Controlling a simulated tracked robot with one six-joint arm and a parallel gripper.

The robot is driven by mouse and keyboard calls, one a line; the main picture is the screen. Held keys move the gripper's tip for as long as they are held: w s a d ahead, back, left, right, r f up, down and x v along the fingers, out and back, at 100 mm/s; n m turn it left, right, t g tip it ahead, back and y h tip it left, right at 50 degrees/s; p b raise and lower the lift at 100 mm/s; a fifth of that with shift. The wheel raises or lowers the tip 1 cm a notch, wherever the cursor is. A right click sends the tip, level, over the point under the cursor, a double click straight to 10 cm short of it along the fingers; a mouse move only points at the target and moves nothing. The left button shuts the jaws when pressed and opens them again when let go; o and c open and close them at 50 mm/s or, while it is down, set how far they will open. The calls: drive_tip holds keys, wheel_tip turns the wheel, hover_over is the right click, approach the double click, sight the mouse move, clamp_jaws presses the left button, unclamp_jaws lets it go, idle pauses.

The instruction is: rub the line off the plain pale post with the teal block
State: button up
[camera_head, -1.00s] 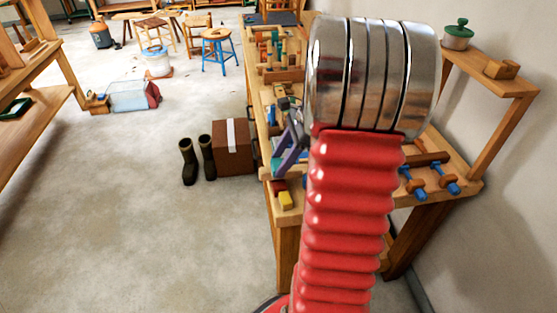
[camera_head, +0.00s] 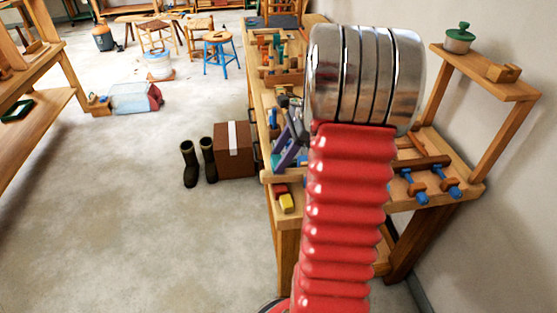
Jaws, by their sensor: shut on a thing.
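My red ribbed arm with its chrome joint fills the middle and right of the view and covers much of the workbench (camera_head: 284,236). My gripper cannot be made out; the arm probably hides it. I cannot pick out the teal block held in it, nor the plain pale post with its line. A purple and dark grey item (camera_head: 289,146) shows at the bench's left edge beside my arm, but I cannot tell what it is.
A yellow block (camera_head: 287,204) lies on the bench's near corner. Blue-handled clamps (camera_head: 420,190) lie right of my arm, below a shelf (camera_head: 490,78) with a green-lidded pot (camera_head: 459,38). Boots (camera_head: 190,165) and a brown box (camera_head: 234,158) stand on the floor.

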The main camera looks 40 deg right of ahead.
idle(0.3)
drive_tip(key=shift+s+a+f, duration=0.15)
drive_tip(key=shift+s+a, duration=0.3)
drive_tip(key=shift+s, duration=0.2)
drive_tip(key=shift+s+a+f, duration=0.1)
drive_tip(key=shift+s+a, duration=0.35)
drive_tip(key=shift+s, duration=0.2)
drive_tip(key=shift+w, duration=0.1)
drive_tip(key=shift+w+d+r, duration=0.2)
drive_tip(key=shift+w+d, duration=0.7)
drive_tip(key=shift+w, duration=0.3)
drive_tip(key=shift+c, duration=0.5)
drive_tip(key=shift+s, duration=0.1)
drive_tip(key=shift+s+a+f, duration=0.15)
drive_tip(key=shift+s+a, duration=0.7)
drive_tip(key=shift+s, duration=0.3)
